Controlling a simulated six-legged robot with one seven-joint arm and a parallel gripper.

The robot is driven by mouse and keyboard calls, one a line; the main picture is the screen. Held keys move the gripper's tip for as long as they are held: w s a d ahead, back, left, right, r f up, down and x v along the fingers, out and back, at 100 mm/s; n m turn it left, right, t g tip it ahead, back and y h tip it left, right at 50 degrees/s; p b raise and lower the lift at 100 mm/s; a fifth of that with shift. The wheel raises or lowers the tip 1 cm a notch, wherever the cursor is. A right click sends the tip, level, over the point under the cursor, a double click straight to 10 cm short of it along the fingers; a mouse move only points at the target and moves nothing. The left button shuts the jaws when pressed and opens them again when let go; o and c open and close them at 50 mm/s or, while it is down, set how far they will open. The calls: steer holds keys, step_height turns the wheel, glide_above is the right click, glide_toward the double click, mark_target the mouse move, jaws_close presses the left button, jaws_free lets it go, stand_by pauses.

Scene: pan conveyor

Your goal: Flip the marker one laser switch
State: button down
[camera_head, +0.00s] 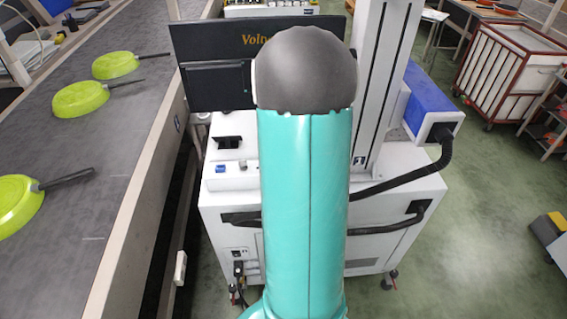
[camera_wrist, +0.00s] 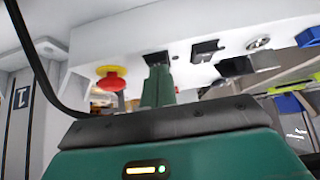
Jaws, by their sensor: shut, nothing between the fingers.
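The white marking machine (camera_head: 325,210) bears a "1" label, which also shows in the wrist view (camera_wrist: 22,97). In the wrist view, its control panel (camera_wrist: 180,68) carries a black switch (camera_wrist: 155,58), a second black switch-like part (camera_wrist: 207,48), a silver round knob (camera_wrist: 258,43), a blue part (camera_wrist: 308,37) and a red stop button (camera_wrist: 112,82) on yellow. No lettering tells which one is the laser switch. My gripper (camera_wrist: 158,70) is shut and empty, its green fingertips just below the first black switch. Contact cannot be told. In the head view my arm hides the gripper.
A conveyor (camera_head: 110,170) with several green pans (camera_head: 82,98) runs along the left. A dark monitor (camera_head: 215,85) stands above the machine. Black hoses (camera_head: 435,165) loop at its right side.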

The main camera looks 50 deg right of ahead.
steer(key=shift+f, duration=0.1)
steer(key=shift+s+r, duration=0.1)
steer(key=shift+r, duration=0.65)
steer(key=shift+r, duration=0.1)
